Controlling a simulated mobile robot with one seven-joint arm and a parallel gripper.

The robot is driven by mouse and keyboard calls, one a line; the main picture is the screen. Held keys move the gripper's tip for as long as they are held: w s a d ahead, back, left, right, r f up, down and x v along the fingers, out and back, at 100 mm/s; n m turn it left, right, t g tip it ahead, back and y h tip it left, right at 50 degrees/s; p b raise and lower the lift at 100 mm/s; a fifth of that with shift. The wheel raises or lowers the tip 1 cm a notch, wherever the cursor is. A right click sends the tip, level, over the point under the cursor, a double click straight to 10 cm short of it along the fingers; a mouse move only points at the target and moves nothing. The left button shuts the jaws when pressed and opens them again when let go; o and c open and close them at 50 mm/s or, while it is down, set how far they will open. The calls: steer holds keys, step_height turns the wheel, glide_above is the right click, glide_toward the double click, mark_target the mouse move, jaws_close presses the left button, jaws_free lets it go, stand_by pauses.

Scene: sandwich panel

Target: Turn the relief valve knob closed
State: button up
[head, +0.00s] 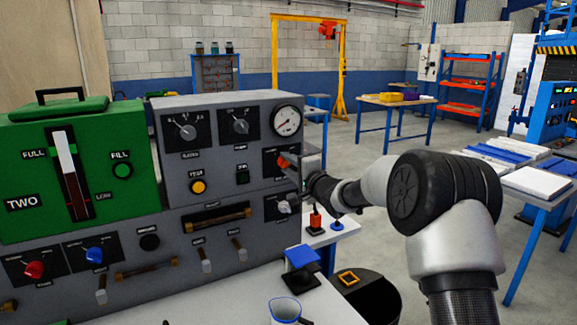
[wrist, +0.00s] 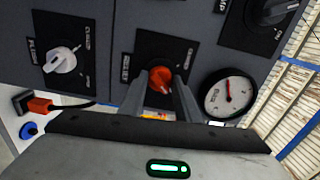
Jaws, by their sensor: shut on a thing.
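The orange-red knob (head: 283,160), with a black plate behind it, sits at the right end of the grey panel, below the round gauge. My gripper (head: 298,170) reaches it from the right. In the wrist view the orange knob (wrist: 161,76) sits between the two grey fingertips (wrist: 162,88), which are shut on it. Its plate has a label on its left and smaller marks around it, too small to read surely. The fingers cover part of the knob, so its exact pointing is hard to tell.
A white knob (wrist: 60,60) sits on a neighbouring plate, below the orange one in the head view (head: 284,207). The gauge (head: 287,121) is just above. A green unit (head: 100,160) stands left. A bench with small parts (head: 302,258) lies below.

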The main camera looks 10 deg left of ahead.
steer(key=n, duration=0.3)
steer(key=shift+n, duration=0.4)
steer(key=n+b, duration=0.1)
steer(key=n, duration=0.3)
steer(key=shift+n+b, duration=0.3)
steer(key=n+b, duration=0.1)
steer(key=n, duration=0.3)
steer(key=shift+f+b, duration=0.1)
steer(key=shift+b, duration=0.3)
steer(key=shift+n+b, duration=0.8)
steer(key=shift+n, duration=1.6)
steer(key=o, duration=1.1)
steer(key=shift+c, duration=0.2)
steer(key=shift+s+d, duration=0.1)
steer(key=v, duration=1.7)
steer(key=shift+p, duration=0.4)
